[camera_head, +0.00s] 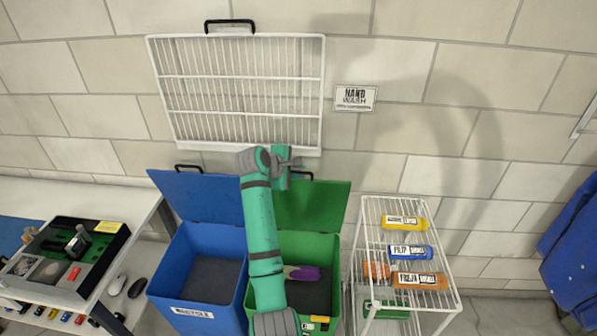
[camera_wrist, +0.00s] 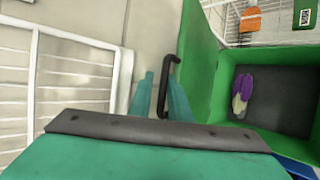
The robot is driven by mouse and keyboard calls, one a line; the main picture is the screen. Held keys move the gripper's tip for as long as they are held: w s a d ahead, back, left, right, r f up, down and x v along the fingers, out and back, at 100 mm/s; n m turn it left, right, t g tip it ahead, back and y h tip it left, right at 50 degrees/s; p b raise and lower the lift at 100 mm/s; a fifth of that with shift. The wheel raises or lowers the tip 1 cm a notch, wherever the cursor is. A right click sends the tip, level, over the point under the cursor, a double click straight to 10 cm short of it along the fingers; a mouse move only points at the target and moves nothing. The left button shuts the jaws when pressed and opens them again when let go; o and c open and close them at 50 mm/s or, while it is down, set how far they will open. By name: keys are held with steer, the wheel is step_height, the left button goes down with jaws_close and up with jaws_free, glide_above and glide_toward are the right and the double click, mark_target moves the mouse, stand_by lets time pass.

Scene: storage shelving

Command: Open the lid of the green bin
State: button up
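The green bin (camera_head: 323,322) stands on the floor between the blue bin and the white rack. Its lid (camera_head: 318,205) is raised, leaning back toward the wall, and the inside is exposed. A purple and pale item (camera_head: 302,273) lies inside on the dark bottom. The lid's black handle (camera_wrist: 166,84) shows in the wrist view between the fingers of my gripper (camera_wrist: 161,98). The fingers are apart, with a gap beside the handle. In the head view, my gripper is at the lid's top edge and partly hides the handle (camera_head: 301,175).
The blue bin (camera_head: 165,270) on the left also has its lid (camera_head: 200,200) up. A white wire rack (camera_head: 365,250) with several bottles stands on the right. A white wire grid (camera_head: 240,90) is on the wall behind. A table with a tray (camera_head: 60,290) is at left.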

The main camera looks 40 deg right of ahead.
steer(key=v, duration=1)
steer(key=shift+a+r, duration=0.25)
steer(key=shift+a, duration=0.05)
steer(key=shift+s, duration=0.1)
